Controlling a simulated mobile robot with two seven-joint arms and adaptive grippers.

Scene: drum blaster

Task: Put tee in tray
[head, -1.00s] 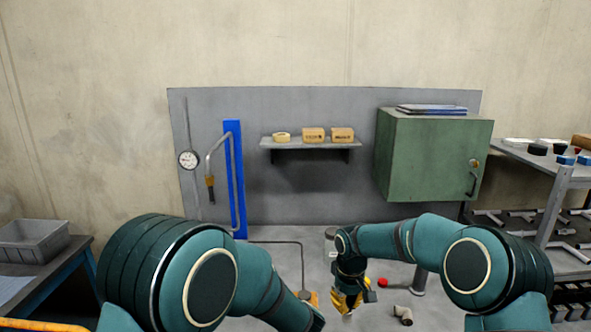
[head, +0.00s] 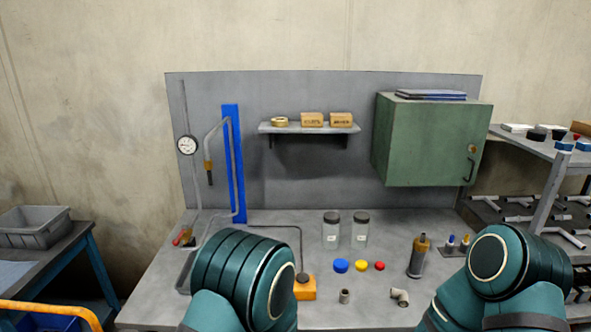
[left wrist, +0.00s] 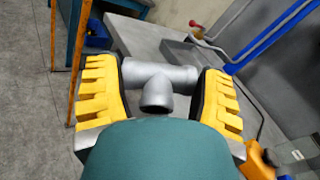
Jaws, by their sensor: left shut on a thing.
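The tee (left wrist: 160,76) is a grey T-shaped pipe fitting, seen in the left wrist view between the yellow fingers of my left gripper (left wrist: 158,90). The gripper is shut on it and holds it above the floor and bench edge. In the head view the left gripper and the tee are hidden behind my left arm. A shallow grey tray (head: 184,274) lies on the bench's left side, partly covered by my arm. It also shows beyond the tee in the left wrist view (left wrist: 188,52). My right gripper is out of view.
On the bench are a short grey coupling (head: 344,296), an elbow fitting (head: 400,297), coloured caps (head: 341,266), jars (head: 331,230) and a dark bottle (head: 418,258). A blue post with a pipe (head: 233,165) stands behind the tray. A grey bin (head: 35,228) sits on the left side table.

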